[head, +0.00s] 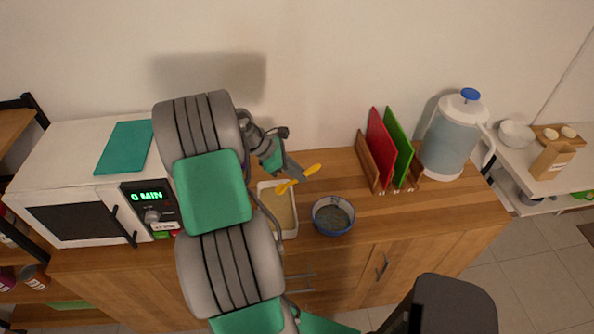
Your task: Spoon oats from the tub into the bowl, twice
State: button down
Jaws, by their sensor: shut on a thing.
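The tub (292,229) is a pale, rectangular container on the wooden counter, partly hidden behind my arm. Tan oats (277,207) show inside it. The bowl (334,229) is blue and stands just right of the tub; its inside looks dark grey, and I cannot tell what lies in it. My gripper (298,176) is shut on a yellow spoon (312,170). The spoon is tilted above the tub's back right part, with one end pointing up and right. I cannot tell whether the spoon carries oats.
A white microwave (70,180) with a teal board on top stands left on the counter (440,215). A rack with red and green boards (397,145) and a water jug (452,137) stand right. The counter right of the bowl is clear.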

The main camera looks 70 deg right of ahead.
aim_at(291, 185)
jog(key=f, duration=0.1)
jog(key=w+f+g, duration=0.1)
jog(key=f, duration=0.1)
jog(key=a+f+g+h, duration=0.1)
jog(key=f, duration=0.1)
jog(key=shift+w+f, duration=0.25)
jog(key=shift+w, duration=0.1)
jog(key=shift+t+y, duration=0.3)
jog(key=shift+t, duration=0.3)
jog(key=f+b, duration=0.3)
jog(key=f, duration=0.2)
jog(key=shift+w, duration=0.2)
jog(key=shift+w+f+t+y+b, duration=0.15)
jog(key=shift+f+t+y+b, duration=0.35)
jog(key=shift+t+b, duration=0.9)
jog(key=shift+b, duration=0.25)
jog(key=r+p, duration=0.1)
jog(key=s+r+t+y+p, duration=0.1)
jog(key=r+p, duration=0.1)
jog(key=shift+d, duration=0.15)
jog(key=shift+s+d+r+t+y+p, duration=0.35)
jog(key=shift+s+r+t+p, duration=0.3)
jog(key=shift+r, duration=0.4)
jog(key=shift+s+d+r+t+y+p, duration=0.25)
jog(key=shift+s+r+t+y+p, duration=0.2)
jog(key=shift+r+t, duration=0.45)
jog(key=shift+s+d+r+t+y+p, duration=0.3)
jog(key=shift+s+r+t+p, duration=0.3)
jog(key=shift+r, duration=0.55)
